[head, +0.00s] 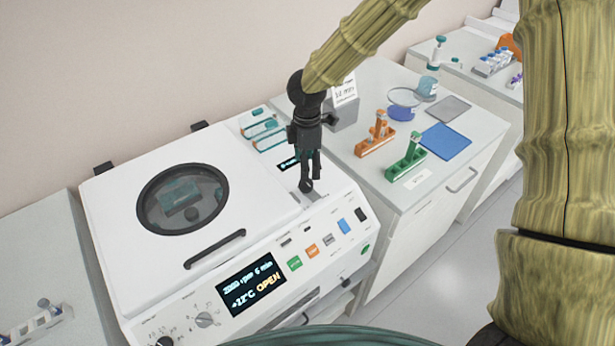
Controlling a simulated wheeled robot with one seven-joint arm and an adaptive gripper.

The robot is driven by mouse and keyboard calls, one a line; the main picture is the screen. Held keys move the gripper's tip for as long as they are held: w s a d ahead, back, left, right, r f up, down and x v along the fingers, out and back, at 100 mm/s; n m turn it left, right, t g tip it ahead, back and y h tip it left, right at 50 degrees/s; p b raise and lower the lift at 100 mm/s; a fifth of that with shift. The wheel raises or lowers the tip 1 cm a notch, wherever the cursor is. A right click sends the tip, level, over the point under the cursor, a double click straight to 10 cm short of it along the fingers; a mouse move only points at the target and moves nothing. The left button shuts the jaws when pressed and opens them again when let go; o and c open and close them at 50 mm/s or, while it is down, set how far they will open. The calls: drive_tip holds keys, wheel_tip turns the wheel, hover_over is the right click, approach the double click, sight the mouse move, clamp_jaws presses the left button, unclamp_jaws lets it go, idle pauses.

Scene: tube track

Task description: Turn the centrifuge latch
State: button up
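The white centrifuge (118,235) stands on the left with its lid down. The lid has a round dark window (182,198) and a black handle (214,249). Its display (251,284) reads OPEN. The latch (318,199) is a small grey piece on the top panel right of the lid, partly hidden by my gripper. My gripper (309,178) is black and points down right over the latch, its tips at or just above it. I cannot tell whether the fingers touch or grip it, or how far they are apart.
Teal-capped tubes (263,130) lie in a rack behind the panel. Floor is clear at lower right.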

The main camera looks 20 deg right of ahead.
sight(309, 191)
drive_tip(key=shift+s+d+f+p, duration=0.1)
drive_tip(key=shift+f+p, duration=0.8)
drive_tip(key=shift+f, duration=2.5)
drive_tip(key=c, duration=1)
